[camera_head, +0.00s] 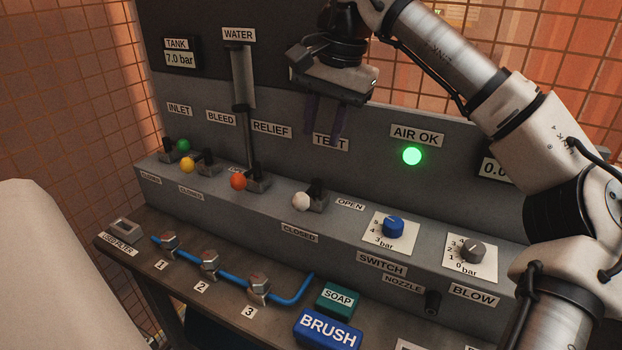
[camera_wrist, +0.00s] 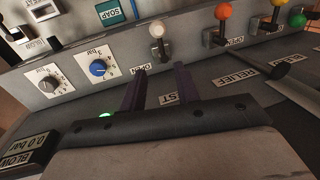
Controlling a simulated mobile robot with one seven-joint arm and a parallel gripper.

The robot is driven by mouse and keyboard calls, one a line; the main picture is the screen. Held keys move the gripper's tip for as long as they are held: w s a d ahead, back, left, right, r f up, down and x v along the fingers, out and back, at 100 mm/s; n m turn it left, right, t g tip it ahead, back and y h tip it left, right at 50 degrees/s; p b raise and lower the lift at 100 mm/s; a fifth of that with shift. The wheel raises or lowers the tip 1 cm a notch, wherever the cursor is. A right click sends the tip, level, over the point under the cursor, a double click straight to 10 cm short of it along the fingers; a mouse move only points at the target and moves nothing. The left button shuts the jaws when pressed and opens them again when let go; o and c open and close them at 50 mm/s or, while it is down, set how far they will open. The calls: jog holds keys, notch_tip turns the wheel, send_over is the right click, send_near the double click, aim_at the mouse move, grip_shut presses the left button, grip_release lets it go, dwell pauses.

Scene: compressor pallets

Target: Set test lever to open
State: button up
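The test lever has a white ball knob (camera_head: 301,201) on a dark base on the grey ledge, below the TEST label. Its knob points toward the CLOSED label (camera_head: 299,233); the OPEN label (camera_head: 350,204) is on the other side. My gripper (camera_head: 322,132) hangs above and behind the lever, in front of the TEST label, with its two dark fingers apart and nothing between them. In the wrist view, the white knob (camera_wrist: 157,29) lies beyond the fingertips of my gripper (camera_wrist: 158,75), roughly between them and not touching.
To the left stand levers with orange-red (camera_head: 238,182), yellow (camera_head: 187,165) and green (camera_head: 184,145) knobs. To the right are a blue dial (camera_head: 393,226) and a grey dial (camera_head: 472,249). The upright panel is close behind my gripper. A green AIR OK lamp (camera_head: 412,156) is lit.

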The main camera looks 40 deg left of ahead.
aim_at(308, 192)
jog(key=f, duration=0.4)
jog(key=a+f, duration=0.1)
jog(key=f, duration=0.3)
jog(key=a+f, duration=0.1)
jog(key=f, duration=0.2)
jog(key=shift+s+a+f, duration=0.15)
jog(key=shift+s+f, duration=0.15)
jog(key=shift+f, duration=0.1)
grip_shut()
